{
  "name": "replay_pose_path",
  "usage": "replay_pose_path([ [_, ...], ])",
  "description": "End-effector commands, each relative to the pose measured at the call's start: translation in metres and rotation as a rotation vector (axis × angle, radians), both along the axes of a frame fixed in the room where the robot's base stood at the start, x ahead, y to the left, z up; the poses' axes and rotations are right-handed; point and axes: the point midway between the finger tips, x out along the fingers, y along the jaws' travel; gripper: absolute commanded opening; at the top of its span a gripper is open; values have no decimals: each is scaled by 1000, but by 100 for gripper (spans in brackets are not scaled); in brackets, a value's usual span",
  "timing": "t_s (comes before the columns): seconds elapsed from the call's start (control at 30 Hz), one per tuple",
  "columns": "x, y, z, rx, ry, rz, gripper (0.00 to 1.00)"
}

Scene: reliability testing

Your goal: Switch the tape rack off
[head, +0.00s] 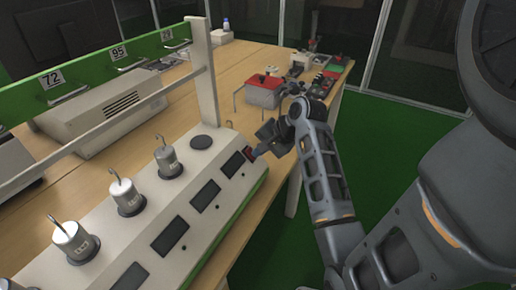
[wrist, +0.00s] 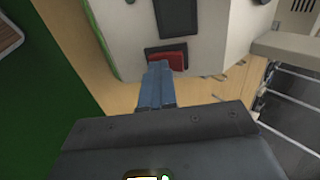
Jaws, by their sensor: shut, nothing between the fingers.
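The tape rack (head: 196,172) is a long white console with a green lower edge, dark display windows and several hooked metal weights standing along its top. A red switch (head: 250,153) sits at its far right end, partly hidden by my gripper (head: 258,152). In the wrist view the red switch (wrist: 174,60) lies below a dark window on the rack's white face (wrist: 205,35).
Behind the rack, a grey-white box unit (head: 105,118) stands on the wooden table (head: 225,85). A red-topped container (head: 264,90) and a control box with buttons (head: 322,82) stand farther along. Green floor (head: 385,150) is open on the right.

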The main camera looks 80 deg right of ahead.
Motion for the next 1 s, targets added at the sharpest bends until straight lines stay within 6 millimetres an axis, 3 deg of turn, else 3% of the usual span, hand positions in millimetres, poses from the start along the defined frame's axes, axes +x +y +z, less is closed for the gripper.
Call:
replay_pose_path([
  [0.27,6,3,-5,4,-3,11,0],
  [0.77,9,3,14,0,-9,15,0],
  [1.0,5,2,14,0,-5,10,0],
])
